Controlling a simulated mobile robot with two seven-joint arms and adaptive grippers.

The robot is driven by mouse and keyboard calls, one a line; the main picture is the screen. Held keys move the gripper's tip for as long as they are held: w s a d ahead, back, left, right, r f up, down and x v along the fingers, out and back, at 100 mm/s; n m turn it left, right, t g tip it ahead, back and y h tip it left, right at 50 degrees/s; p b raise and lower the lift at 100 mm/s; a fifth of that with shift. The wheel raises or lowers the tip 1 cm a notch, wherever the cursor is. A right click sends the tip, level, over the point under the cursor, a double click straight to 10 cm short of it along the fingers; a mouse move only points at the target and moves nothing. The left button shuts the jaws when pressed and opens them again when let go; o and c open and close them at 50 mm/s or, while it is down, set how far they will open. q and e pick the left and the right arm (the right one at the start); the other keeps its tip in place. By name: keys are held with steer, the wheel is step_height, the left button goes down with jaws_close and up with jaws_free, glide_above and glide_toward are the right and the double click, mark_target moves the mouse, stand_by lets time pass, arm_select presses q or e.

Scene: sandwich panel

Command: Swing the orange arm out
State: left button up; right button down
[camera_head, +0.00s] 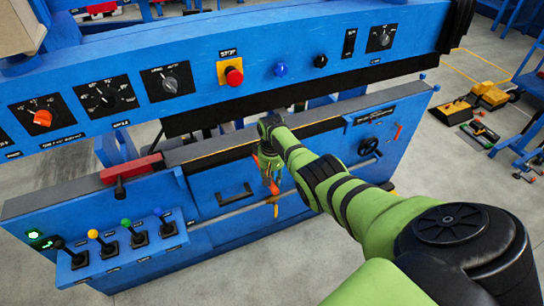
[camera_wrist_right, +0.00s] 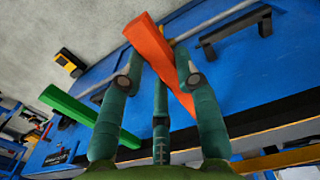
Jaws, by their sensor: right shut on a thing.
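The orange arm (camera_wrist_right: 152,42) is a flat orange bar at the front of the blue machine. In the right wrist view it passes between the green fingers of my right gripper (camera_wrist_right: 160,75), which is shut on it. In the head view my right gripper (camera_head: 270,178) points down at the lower blue panel, and a bit of the orange arm (camera_head: 275,208) shows below the fingers. The gripper and my forearm hide part of it. My left gripper is not in view.
A grey rod (camera_head: 222,216) runs along the lower panel, below a black handle (camera_head: 235,194). A lever box (camera_head: 120,252) juts out at left. A handwheel (camera_head: 368,146) is at right. The upper panel (camera_head: 200,60) with knobs overhangs. Floor at right holds a yellow-black machine (camera_head: 488,95).

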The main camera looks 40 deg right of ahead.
steer(key=c, duration=0.9)
jaws_free()
step_height(320, 180, up, 12)
